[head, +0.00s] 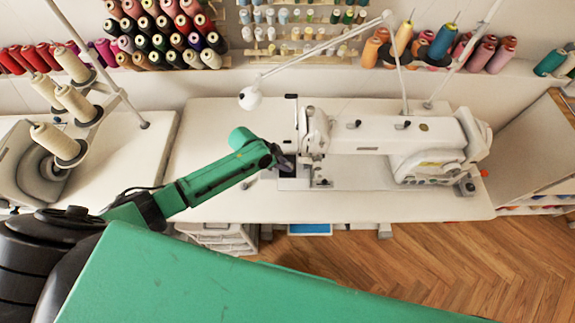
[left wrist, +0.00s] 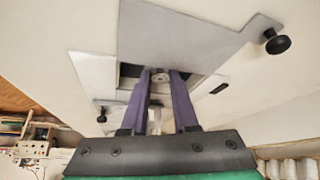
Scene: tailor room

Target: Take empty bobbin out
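The white sewing machine (head: 400,140) stands on a white table. My left gripper (head: 287,161) reaches in from the left, low at the needle end of the machine. In the left wrist view, the two purple fingers of my left gripper (left wrist: 161,76) are apart and point into a rectangular opening among grey metal plates (left wrist: 150,35). A small round metal part, seemingly the bobbin or its case (left wrist: 160,77), shows between the fingertips, with no clear contact. Whether it is empty cannot be told. In the head view the bobbin is hidden. My right gripper is not in view.
A white lamp arm (head: 320,45) hangs over the machine. Cream thread cones (head: 75,105) stand on the left table. Racks of coloured spools (head: 165,30) line the back wall. The sewing table (head: 220,205) is bare left of the machine.

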